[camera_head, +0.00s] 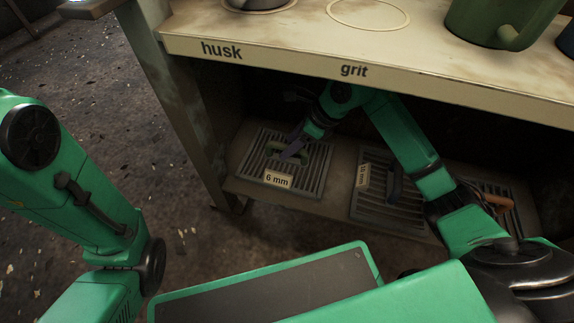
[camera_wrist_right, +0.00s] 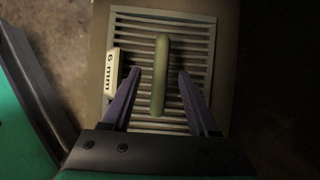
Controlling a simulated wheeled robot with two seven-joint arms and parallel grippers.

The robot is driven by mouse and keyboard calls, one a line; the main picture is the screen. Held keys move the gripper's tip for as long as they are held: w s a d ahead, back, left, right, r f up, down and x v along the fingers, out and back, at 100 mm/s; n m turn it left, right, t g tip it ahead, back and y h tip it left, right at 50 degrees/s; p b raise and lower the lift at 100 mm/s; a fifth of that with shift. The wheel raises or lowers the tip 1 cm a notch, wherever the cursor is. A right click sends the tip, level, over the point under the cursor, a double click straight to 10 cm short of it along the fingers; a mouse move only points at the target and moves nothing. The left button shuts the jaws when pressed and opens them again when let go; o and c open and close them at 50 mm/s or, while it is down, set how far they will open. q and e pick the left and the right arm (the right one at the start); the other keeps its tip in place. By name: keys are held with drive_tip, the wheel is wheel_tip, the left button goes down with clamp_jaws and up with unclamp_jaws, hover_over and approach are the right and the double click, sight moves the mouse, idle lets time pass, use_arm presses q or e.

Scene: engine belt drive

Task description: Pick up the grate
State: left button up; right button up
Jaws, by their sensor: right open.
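A slatted metal grate (camera_head: 256,170) labelled "6 mm" lies on the low shelf under the bench, at its left end. A green bar handle stands across its middle and shows in the right wrist view (camera_wrist_right: 161,75). My right gripper (camera_head: 296,147) reaches in under the bench top over this grate. In the right wrist view its purple fingers (camera_wrist_right: 159,78) are open, one on each side of the handle, with gaps to it. I cannot tell how high the tips are. Of my left arm, only links show at the left; its gripper is out of view.
A second grate (camera_head: 405,208) with a dark handle lies right of the first, and a third (camera_head: 490,190) with an orange-brown handle lies partly behind my right arm. The bench top (camera_head: 290,52), marked "husk" and "grit", overhangs the shelf. A green mug (camera_head: 490,22) stands on it.

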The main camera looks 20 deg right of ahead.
drive_tip(key=shift+r, duration=0.1)
clamp_jaws()
idle(1.2)
drive_tip(key=shift+r, duration=0.1)
